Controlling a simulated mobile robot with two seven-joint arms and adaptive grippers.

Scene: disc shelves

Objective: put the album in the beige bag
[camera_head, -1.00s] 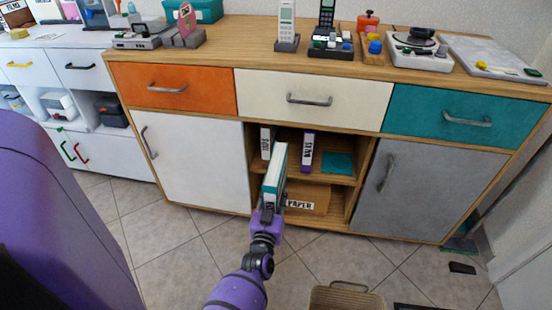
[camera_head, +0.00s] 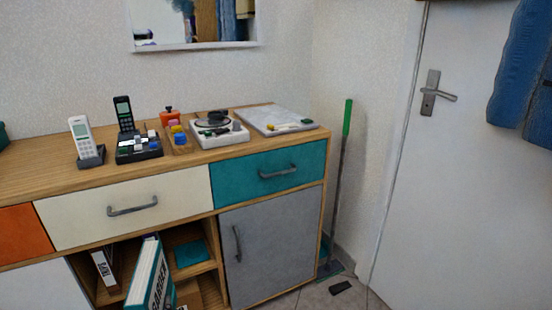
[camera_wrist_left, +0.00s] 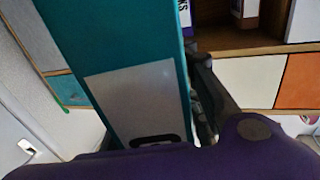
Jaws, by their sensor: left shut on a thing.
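The album is a thick teal binder with white pages and a lettered spine (camera_head: 152,280), upright and slightly tilted at the bottom left of the head view, in front of the open shelves. In the left wrist view its teal face with a grey label (camera_wrist_left: 135,100) fills the middle. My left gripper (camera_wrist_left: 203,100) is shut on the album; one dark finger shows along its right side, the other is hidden. It is below the head view's edge. The beige bag is not in view now. My right gripper is not in view.
The sideboard (camera_head: 130,202) has a grey door (camera_head: 262,250) and a teal drawer (camera_head: 268,170). Phones (camera_head: 84,140) and small items stand on top. A green-handled broom (camera_head: 341,170) leans in the corner beside a white door (camera_head: 450,200). A dark object (camera_head: 341,287) lies on the floor.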

